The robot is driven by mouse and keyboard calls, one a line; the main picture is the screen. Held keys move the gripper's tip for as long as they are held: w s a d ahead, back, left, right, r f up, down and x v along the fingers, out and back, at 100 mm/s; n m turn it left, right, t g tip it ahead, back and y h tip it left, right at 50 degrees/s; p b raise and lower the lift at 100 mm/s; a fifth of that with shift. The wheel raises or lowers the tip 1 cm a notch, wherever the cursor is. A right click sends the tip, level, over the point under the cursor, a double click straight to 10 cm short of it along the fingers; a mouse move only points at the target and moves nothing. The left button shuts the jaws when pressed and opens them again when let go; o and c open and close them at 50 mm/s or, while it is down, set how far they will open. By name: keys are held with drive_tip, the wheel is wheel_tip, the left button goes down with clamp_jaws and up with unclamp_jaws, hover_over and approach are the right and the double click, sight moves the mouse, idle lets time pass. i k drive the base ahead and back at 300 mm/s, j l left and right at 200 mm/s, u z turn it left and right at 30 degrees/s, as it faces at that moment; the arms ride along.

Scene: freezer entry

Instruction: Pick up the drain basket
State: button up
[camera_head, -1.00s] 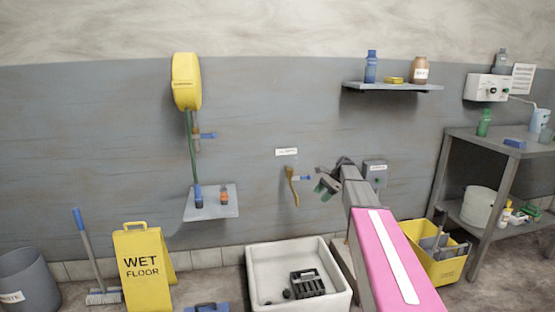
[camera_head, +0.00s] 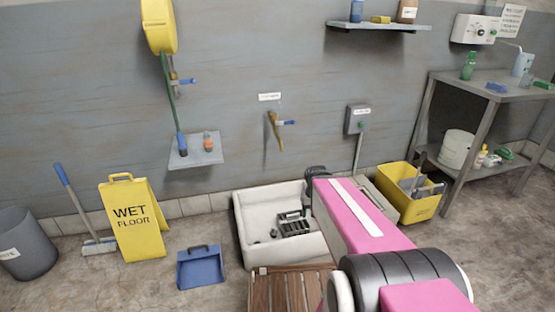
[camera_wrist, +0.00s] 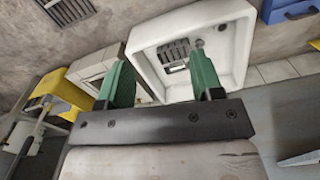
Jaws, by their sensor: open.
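The drain basket (camera_head: 294,224) is a small dark grey slotted basket with a handle. It sits inside the white floor basin (camera_head: 243,228), and its right side is close to my arm in the head view. In the wrist view the basket (camera_wrist: 172,52) shows as a slotted piece inside the basin (camera_wrist: 238,32), beyond my fingers. My gripper (camera_wrist: 161,76) is open and empty, its two green fingers spread apart, with the basket apart from them. In the head view my fingers are hidden behind my arm.
A wooden slatted platform (camera_head: 279,289) lies in front of the basin. A blue dustpan (camera_head: 200,270) and yellow wet-floor sign (camera_head: 131,215) stand to the left. A yellow bucket (camera_head: 408,200) and metal table (camera_head: 485,92) are to the right.

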sight(293, 224)
drive_tip(key=i+j+z, duration=0.1)
drive_tip(key=z, duration=0.35)
drive_tip(key=i+j+z, duration=0.15)
drive_tip(key=z, duration=0.3)
drive_tip(key=i+j+z, duration=0.2)
drive_tip(key=z, duration=0.25)
